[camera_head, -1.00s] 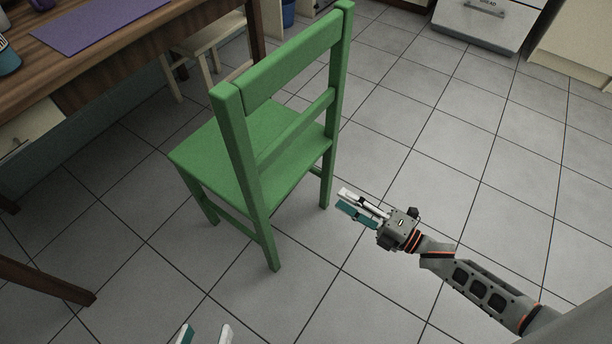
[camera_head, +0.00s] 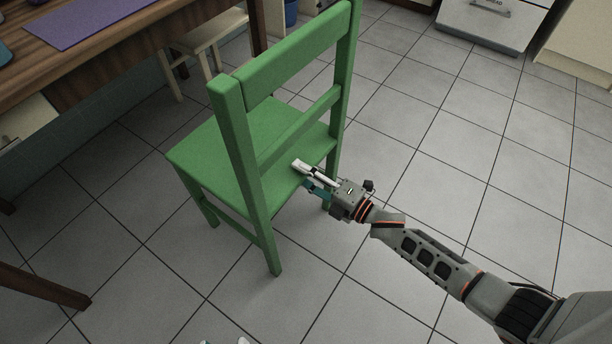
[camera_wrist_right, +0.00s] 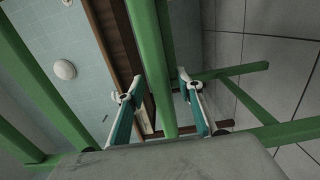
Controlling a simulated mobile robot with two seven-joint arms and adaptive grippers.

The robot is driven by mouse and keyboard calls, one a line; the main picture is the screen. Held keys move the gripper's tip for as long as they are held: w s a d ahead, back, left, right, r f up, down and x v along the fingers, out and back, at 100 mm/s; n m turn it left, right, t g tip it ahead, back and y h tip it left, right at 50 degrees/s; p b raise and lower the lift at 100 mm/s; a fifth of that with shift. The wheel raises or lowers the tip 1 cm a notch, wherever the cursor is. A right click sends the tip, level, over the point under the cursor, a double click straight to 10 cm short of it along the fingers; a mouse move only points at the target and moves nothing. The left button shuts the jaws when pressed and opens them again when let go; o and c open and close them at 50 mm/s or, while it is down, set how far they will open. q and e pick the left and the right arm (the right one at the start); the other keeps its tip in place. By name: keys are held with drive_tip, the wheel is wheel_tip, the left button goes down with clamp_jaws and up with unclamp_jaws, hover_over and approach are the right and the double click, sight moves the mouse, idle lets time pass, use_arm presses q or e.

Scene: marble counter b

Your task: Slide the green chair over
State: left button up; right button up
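The green chair (camera_head: 240,140) stands upright on the tiled floor, its backrest nearest me and its seat toward the table. My right gripper (camera_head: 305,176) is at the chair's back, below the lower back rail and near the right rear post. Its two fingers are apart. In the right wrist view, a green chair bar (camera_wrist_right: 152,60) runs between the spread fingers of the right gripper (camera_wrist_right: 160,85), with gaps on both sides. I cannot tell whether either finger touches it. Only the tips of my left gripper (camera_head: 226,342) show at the bottom edge, apart from each other.
A wooden table (camera_head: 105,75) with a purple mat (camera_head: 105,22) stands at the left. A pale stool (camera_head: 205,40) is behind the chair. White cabinets (camera_head: 490,22) stand at the back right.

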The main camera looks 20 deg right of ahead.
clamp_jaws()
drive_tip(key=shift+f, duration=0.1)
